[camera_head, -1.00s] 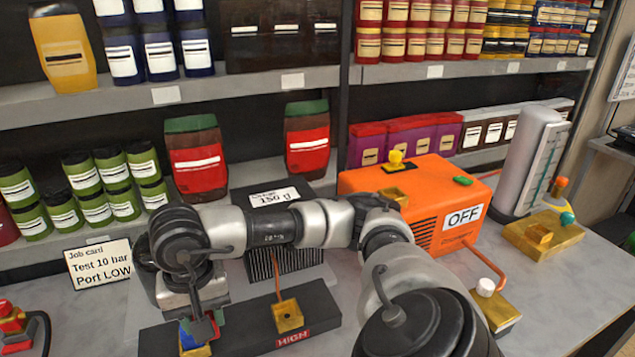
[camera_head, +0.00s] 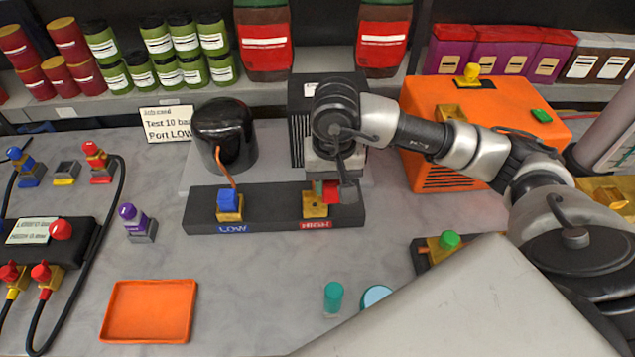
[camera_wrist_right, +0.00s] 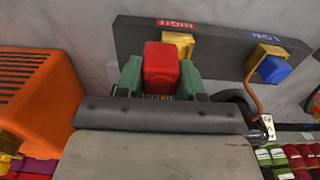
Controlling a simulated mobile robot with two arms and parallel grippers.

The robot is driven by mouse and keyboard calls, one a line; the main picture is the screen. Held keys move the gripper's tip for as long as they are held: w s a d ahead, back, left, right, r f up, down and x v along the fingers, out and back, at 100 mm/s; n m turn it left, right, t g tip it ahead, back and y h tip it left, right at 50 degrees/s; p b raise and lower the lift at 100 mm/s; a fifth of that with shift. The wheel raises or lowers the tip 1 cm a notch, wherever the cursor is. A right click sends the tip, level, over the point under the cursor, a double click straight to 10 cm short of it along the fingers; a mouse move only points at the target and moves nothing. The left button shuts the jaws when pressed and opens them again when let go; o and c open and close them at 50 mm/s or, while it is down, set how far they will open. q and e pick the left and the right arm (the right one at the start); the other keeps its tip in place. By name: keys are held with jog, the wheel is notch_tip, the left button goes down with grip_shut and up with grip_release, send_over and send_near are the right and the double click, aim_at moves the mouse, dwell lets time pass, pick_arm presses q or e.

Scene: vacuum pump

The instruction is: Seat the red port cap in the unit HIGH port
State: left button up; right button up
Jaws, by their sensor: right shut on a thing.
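My right gripper (camera_head: 324,192) is shut on the red port cap (camera_wrist_right: 161,68), its green fingers on either side of it. The cap also shows in the head view (camera_head: 331,191), partly hidden by the gripper. It is at the yellow HIGH port (camera_head: 315,209) on the dark block, which also shows in the wrist view (camera_wrist_right: 180,40). There the cap overlaps the port and sits a little to its left. I cannot tell whether the two touch. A blue cap (camera_head: 228,199) is in the LOW port (camera_head: 230,216). My left gripper is not in view.
The orange unit (camera_head: 430,100) stands right of the block, the black cylinder (camera_head: 224,135) behind LOW. An orange tray (camera_head: 150,310), a purple-topped connector (camera_head: 133,220) and a teal cylinder (camera_head: 333,297) are in front. The counter between tray and block is clear.

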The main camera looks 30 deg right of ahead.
jog(key=w+f, duration=0.2)
jog(key=w, duration=0.1)
jog(key=w+a+p, duration=0.1)
jog(key=shift+w+a+f, duration=0.1)
jog(key=shift+w+f, duration=0.05)
jog(key=shift+f, duration=0.25)
notch_tip(320, 180, down, 4)
jog(key=shift+r+p, duration=0.1)
jog(key=shift+p, duration=0.6)
jog(key=shift+f+b, duration=0.35)
jog(key=o, duration=1)
jog(key=shift+r, duration=0.1)
